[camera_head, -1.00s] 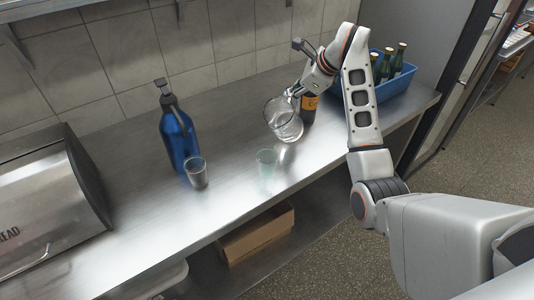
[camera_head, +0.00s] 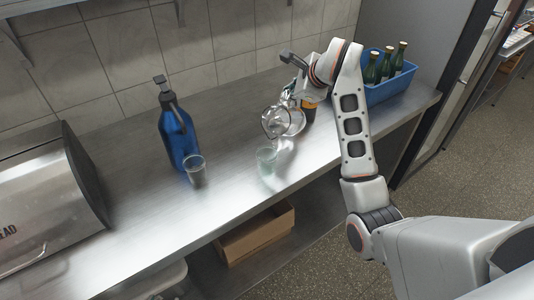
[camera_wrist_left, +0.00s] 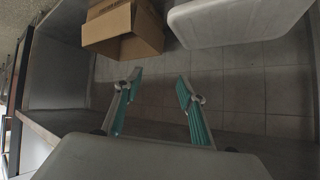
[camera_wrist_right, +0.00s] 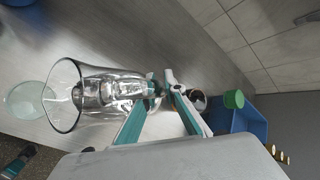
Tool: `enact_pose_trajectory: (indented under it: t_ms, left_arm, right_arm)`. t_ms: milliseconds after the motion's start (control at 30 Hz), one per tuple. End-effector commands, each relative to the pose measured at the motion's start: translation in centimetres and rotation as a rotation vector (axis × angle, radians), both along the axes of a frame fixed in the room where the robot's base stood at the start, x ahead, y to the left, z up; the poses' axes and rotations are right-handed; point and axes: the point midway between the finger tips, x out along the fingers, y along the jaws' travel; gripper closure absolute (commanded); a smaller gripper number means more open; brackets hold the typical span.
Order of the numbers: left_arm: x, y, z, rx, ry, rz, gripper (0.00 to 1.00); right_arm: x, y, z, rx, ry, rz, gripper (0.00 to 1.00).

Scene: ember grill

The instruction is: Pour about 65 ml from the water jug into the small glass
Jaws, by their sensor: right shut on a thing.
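The clear water jug (camera_head: 296,122) is held by my right gripper (camera_wrist_right: 160,88), which is shut on it. The jug is tilted, with its wide mouth toward the greenish glass (camera_head: 267,160) on the counter; the jug also shows in the right wrist view (camera_wrist_right: 100,90). The mouth is above and close beside that glass, apart from it. No stream is clear to see, and the glass's water level cannot be told. A second, greyish glass (camera_head: 196,173) stands upright to the left. My left gripper (camera_wrist_left: 157,86) is open and empty, below the counter's height.
A blue bottle (camera_head: 177,135) stands behind the greyish glass. A dark bottle with an orange label (camera_head: 309,104) and a blue crate (camera_head: 392,88) of green bottles stand near my right gripper. A bread bin (camera_head: 45,195) fills the left end. A cardboard box (camera_head: 255,238) sits below.

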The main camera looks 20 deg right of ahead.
Motion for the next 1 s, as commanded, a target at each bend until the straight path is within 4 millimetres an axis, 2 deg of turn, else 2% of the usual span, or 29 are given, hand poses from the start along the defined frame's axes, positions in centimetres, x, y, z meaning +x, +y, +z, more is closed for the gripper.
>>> enact_pose_trajectory:
  t_ms: [167,1000]
  left_arm:
    - [0.4,-0.4,0.5,-0.007,-0.016,-0.005,0.6]
    - [0.6,-0.9,0.3,-0.011,-0.026,-0.019,0.6]
  right_arm:
    - [-0.1,0.2,0.7,-0.019,-0.03,0.002,1.0]
    - [-0.5,0.5,1.7,-0.072,-0.091,0.002,1.0]
